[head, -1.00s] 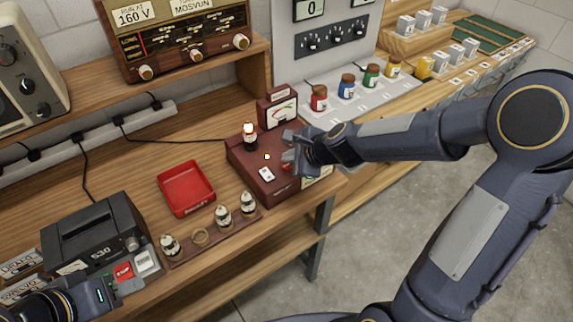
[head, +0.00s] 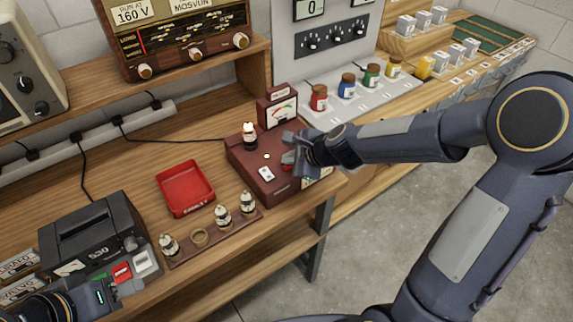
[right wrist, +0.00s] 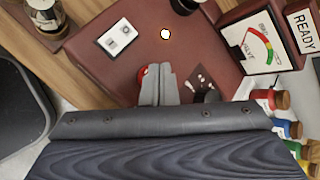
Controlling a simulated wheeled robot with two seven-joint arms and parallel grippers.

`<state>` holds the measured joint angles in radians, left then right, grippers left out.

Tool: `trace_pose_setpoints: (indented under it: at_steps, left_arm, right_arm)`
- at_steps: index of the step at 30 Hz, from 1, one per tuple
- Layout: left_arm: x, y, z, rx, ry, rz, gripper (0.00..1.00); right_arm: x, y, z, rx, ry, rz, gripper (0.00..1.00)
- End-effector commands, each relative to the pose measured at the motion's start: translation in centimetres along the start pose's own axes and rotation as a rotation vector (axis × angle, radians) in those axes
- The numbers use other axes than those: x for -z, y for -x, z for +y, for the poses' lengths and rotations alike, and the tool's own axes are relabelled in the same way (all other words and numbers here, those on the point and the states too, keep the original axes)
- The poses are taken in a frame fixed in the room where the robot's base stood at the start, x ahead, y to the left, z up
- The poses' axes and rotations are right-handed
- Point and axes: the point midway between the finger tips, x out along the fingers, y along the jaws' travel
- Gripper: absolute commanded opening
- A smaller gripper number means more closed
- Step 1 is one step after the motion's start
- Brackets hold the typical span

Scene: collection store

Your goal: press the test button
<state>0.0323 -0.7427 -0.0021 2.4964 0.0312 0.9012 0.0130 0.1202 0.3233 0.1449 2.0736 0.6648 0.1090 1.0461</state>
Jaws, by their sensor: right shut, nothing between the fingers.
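The maroon tester (head: 262,190) stands at the bench's right end, with a meter (head: 282,112), a white switch (head: 266,174) and a small pale lamp (head: 267,156). A vacuum tube (head: 249,136) stands upright on its top. The red test button (head: 286,168) is mostly hidden by my right gripper (head: 288,159). In the right wrist view the shut, empty fingertips (right wrist: 158,76) are at the red button (right wrist: 142,72), overlapping it; I cannot tell whether they press it. The lamp (right wrist: 165,34) looks bright. My left gripper (head: 115,290) is at the lower left; its jaws are unclear.
A red tray (head: 186,206) and a wooden rack (head: 205,243) with several tubes lie left of the tester. A black device (head: 90,235) stands near my left gripper. Coloured jars (head: 347,92) stand behind my right forearm.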

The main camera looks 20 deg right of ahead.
Motion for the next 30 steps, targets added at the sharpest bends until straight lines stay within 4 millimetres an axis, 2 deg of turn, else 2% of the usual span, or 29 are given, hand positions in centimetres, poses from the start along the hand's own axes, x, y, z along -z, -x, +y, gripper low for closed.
trace_pose_setpoints:
  at_steps: [30]
  left_arm:
    - [-0.36, -0.7, -0.32, 0.0, 0.0, 0.0, 0.36]
  right_arm:
    - [0.46, -0.6, 0.45, 0.0, 0.0, 0.0, 0.0]
